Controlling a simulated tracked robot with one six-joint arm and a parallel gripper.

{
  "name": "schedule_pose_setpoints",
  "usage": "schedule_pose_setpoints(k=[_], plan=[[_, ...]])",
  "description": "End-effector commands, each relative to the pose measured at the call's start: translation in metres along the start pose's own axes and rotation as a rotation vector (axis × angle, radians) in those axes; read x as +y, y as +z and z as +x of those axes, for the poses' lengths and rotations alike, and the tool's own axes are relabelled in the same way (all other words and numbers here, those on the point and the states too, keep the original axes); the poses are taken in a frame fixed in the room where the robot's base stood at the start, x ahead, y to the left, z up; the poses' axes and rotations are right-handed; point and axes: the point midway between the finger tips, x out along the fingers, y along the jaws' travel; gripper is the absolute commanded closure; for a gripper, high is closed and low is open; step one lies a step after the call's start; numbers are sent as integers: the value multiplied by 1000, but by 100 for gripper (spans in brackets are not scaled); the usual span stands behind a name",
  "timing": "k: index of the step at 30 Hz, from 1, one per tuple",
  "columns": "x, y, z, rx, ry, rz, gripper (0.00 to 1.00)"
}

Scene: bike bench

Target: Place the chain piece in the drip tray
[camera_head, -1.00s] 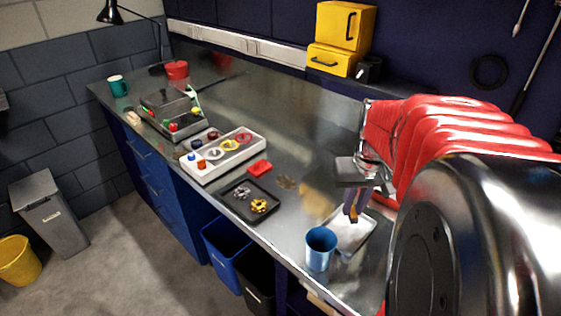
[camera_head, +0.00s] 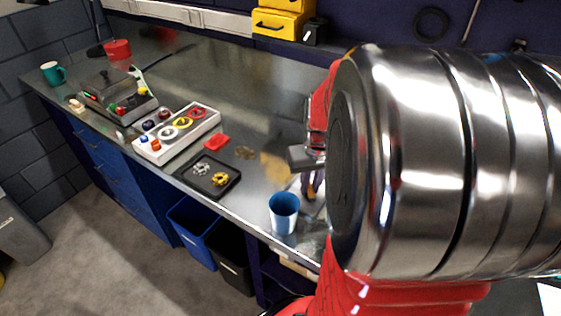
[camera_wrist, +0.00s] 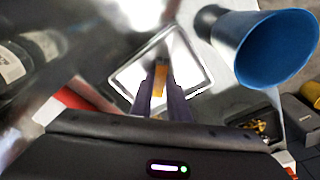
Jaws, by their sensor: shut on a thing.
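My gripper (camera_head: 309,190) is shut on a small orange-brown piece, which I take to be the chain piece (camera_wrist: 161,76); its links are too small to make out. It shows between the fingertips in the wrist view, in front of a white tray with a metal rim (camera_wrist: 196,62). That tray is mostly hidden by my arm in the head view. A black tray (camera_head: 190,185) left of my gripper holds a silver piece (camera_head: 201,168) and a gold piece (camera_head: 220,179). I cannot tell which tray is the drip tray.
A blue cup (camera_head: 284,213) stands close to my gripper at the bench's front edge; it also shows in the wrist view (camera_wrist: 275,50).

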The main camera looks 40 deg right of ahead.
Motion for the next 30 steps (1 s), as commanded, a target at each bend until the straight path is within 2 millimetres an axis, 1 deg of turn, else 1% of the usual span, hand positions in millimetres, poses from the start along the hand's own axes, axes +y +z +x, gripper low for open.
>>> schedule_pose_setpoints(k=[9, 10, 15, 18, 26, 30], plan=[[0, 0, 2, 0, 0, 1, 100], [0, 0, 2, 0, 0, 1, 84], [1, 0, 1, 0, 0, 1, 72], [1, 0, 1, 0, 0, 2, 66], [1, 0, 0, 1, 1, 2, 66], [1, -1, -8, 3, 1, 2, 66]])
